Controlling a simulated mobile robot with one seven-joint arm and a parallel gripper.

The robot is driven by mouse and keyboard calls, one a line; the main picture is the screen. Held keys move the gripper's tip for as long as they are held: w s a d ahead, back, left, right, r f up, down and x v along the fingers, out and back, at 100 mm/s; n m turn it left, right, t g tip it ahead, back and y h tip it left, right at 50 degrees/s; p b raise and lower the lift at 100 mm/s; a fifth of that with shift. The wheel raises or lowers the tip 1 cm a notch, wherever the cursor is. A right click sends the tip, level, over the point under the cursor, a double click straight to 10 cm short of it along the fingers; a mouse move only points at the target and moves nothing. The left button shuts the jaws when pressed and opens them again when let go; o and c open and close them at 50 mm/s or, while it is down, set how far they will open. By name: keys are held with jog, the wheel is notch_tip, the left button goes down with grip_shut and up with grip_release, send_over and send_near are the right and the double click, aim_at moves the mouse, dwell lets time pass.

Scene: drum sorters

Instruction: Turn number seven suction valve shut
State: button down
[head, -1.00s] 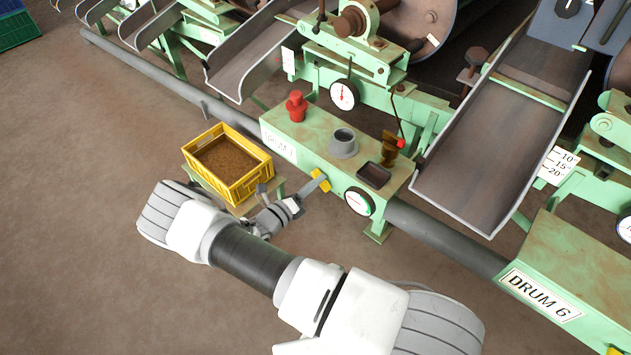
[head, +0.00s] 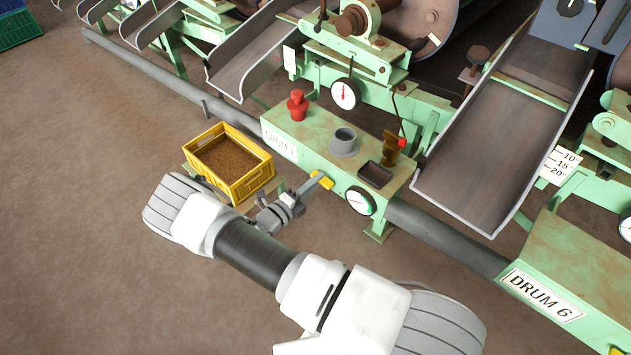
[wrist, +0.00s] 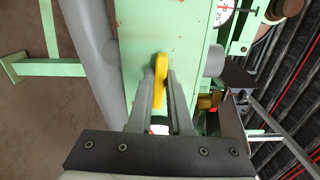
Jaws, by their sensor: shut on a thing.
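The yellow valve handle (head: 322,180) sticks out from the front of the green box (head: 308,137), whose drum label is too blurred to read surely. My gripper (head: 308,187) reaches it from the front left. In the wrist view my gripper (wrist: 162,85) is shut on the yellow handle (wrist: 160,68), with one finger on each side of it. The handle lies lengthwise between the fingers there. A round dial (head: 360,201) sits on the box face right of the handle.
A yellow crate (head: 229,168) of brown material stands left of my gripper. A grey pipe (head: 440,237) runs along the machine fronts. The DRUM 6 box (head: 563,270) is at right. A red plug (head: 297,106) stands on the near box. Open floor lies at left.

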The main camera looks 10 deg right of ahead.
dwell(0.4)
jog(key=c, duration=0.8)
grip_release()
jog(key=shift+c, duration=0.2)
jog(key=p+v, duration=0.2)
jog(key=v, duration=1.5)
jog(key=shift+s+a, duration=0.15)
jog(key=shift+r, duration=0.1)
